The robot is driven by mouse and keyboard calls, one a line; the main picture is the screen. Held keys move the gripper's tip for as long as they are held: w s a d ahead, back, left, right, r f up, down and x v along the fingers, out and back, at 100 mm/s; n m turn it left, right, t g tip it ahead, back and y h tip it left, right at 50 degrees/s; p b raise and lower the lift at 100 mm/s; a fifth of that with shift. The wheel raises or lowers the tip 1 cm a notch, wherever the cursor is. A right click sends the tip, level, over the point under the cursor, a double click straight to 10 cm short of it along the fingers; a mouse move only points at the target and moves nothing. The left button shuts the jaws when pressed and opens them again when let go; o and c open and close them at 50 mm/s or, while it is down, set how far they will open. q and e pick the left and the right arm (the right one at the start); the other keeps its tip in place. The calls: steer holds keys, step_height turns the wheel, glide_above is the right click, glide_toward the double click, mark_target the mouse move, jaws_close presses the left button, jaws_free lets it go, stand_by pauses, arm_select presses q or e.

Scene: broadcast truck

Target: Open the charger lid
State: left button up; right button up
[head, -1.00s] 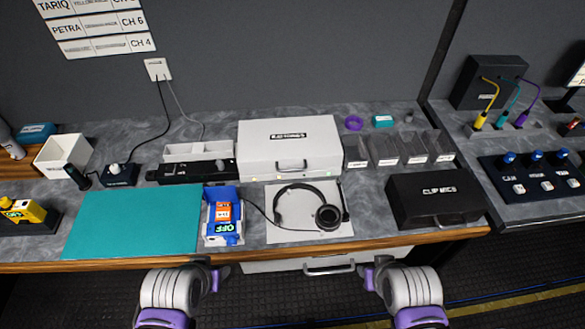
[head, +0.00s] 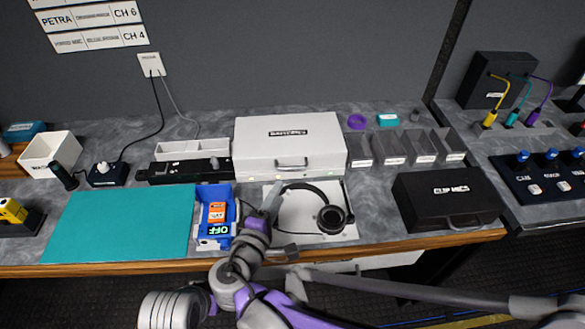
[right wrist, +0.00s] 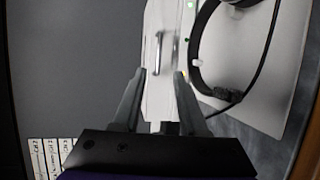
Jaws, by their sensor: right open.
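The charger is a white box labelled BATTERIES (head: 330,155) at the back middle of the bench. Its lid (head: 258,132) is closed. A metal handle (head: 291,163) sits on its front, with small indicator lights below. My right gripper (head: 272,196) is in front of the box and lower left of the handle, apart from it. In the right wrist view my right gripper (right wrist: 160,74) is open and empty, with the handle (right wrist: 157,52) beyond and between its fingertips.
A headset (head: 330,215) lies on a pale mat right of my right gripper. A blue tray (head: 228,192) holding an orange pack is to the left. A black CLIP MICS case (head: 445,195) stands right. The teal mat (head: 120,225) is clear.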

mark_target(291, 169)
steer(key=shift+w, duration=0.2)
steer(key=x, duration=0.9)
steer(key=shift+w+d, duration=0.2)
steer(key=shift+w, duration=0.1)
jaws_close()
stand_by(0.9)
